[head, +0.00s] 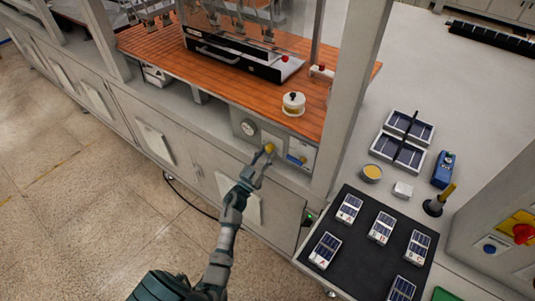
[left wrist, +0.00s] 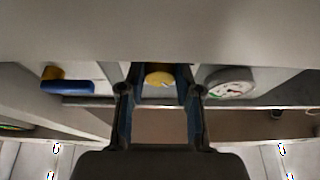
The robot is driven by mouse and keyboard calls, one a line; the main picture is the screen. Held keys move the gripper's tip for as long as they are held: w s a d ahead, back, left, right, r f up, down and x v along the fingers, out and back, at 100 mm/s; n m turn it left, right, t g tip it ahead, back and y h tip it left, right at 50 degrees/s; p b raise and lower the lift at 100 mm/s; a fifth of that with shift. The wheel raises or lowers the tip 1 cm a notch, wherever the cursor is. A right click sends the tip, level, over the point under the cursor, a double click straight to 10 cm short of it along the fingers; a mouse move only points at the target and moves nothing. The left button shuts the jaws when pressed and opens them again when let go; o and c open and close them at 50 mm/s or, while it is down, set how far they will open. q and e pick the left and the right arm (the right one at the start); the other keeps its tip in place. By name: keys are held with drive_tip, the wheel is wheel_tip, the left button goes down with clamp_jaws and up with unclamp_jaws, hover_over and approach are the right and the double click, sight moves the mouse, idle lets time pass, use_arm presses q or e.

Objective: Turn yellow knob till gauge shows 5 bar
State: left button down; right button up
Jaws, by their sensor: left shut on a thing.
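The yellow knob (head: 269,148) is on the front panel under the orange worktop. In the left wrist view the knob (left wrist: 159,79) sits between the two fingers. My left gripper (head: 265,155) is shut on the knob, and the left wrist view shows its fingers (left wrist: 160,88) on both sides of it. The round gauge (head: 248,128) is on the same panel, left of the knob in the head view. It also shows right of the fingers in the left wrist view (left wrist: 230,82), seen at a slant. Its reading is too small to tell. My right gripper is not in view.
A blue-handled part (head: 297,159) is on the panel right of the knob, and it shows in the left wrist view (left wrist: 67,85). A grey post (head: 350,90) stands to the right. A black mat (head: 345,255) with several small panels lies at the lower right.

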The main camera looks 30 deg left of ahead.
use_arm(q)
drive_tip(key=shift+d+r, duration=0.2)
drive_tip(key=shift+d, duration=0.05)
drive_tip(key=shift+a, duration=0.4)
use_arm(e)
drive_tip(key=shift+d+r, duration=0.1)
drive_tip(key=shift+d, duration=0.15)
use_arm(q)
drive_tip(key=shift+r+m+h, duration=0.1)
drive_tip(key=shift+m+h, duration=0.3)
drive_tip(key=shift+m, duration=0.2)
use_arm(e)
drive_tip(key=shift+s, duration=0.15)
